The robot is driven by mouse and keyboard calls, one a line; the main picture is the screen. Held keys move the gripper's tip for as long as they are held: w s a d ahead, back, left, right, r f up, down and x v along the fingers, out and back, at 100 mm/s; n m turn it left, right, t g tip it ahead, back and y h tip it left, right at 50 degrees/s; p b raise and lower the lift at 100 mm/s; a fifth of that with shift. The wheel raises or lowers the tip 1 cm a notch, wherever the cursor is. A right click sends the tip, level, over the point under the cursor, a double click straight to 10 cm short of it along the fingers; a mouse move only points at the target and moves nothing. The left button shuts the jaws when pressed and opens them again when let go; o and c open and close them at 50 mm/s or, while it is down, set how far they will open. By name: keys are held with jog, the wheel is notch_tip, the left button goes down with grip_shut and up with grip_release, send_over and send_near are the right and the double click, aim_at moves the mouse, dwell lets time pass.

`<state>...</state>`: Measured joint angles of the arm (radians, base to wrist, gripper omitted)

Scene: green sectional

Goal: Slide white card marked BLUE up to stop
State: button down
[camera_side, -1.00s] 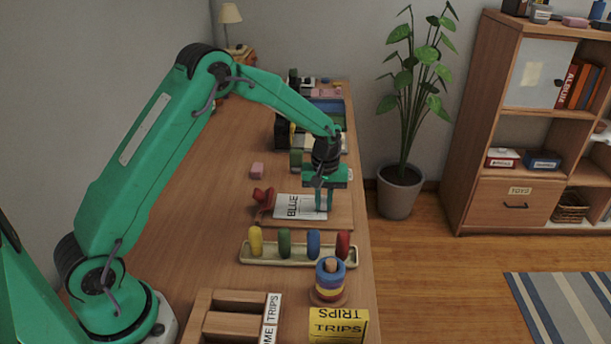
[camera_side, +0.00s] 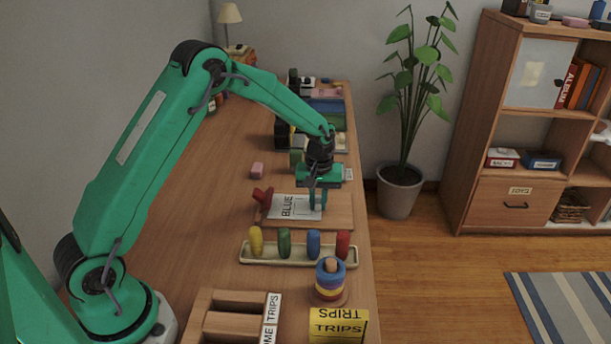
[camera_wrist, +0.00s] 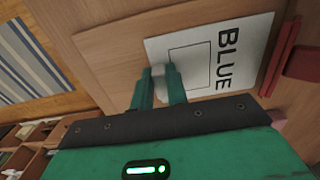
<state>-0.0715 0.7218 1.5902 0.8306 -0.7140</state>
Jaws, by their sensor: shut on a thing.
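The white card marked BLUE (camera_side: 285,207) lies flat on a wooden board (camera_side: 338,212) on the table. It also shows in the wrist view (camera_wrist: 205,48), with a printed rectangle beside the word. My gripper (camera_side: 317,203) is over the card's right end, fingers pointing down. In the wrist view, my gripper (camera_wrist: 159,80) is shut on a small pale grip (camera_wrist: 158,71) at the card's end away from the word. A red stop (camera_side: 263,194) stands at the board's left end. In the wrist view, a narrow strip of wood shows between the card and the red stop (camera_wrist: 281,58).
A tray with yellow, green, blue and red pegs (camera_side: 298,250) stands just in front of the board. A ring stacker (camera_side: 329,283) and a yellow TRIPS card (camera_side: 338,325) are nearer. A pink block (camera_side: 257,170) lies behind left. The table's right edge is close to the board.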

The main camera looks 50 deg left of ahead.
jog(key=shift+s+a, duration=0.45)
dwell(0.3)
jog(key=c, duration=1.3)
grip_release()
notch_tip(320, 180, up, 8)
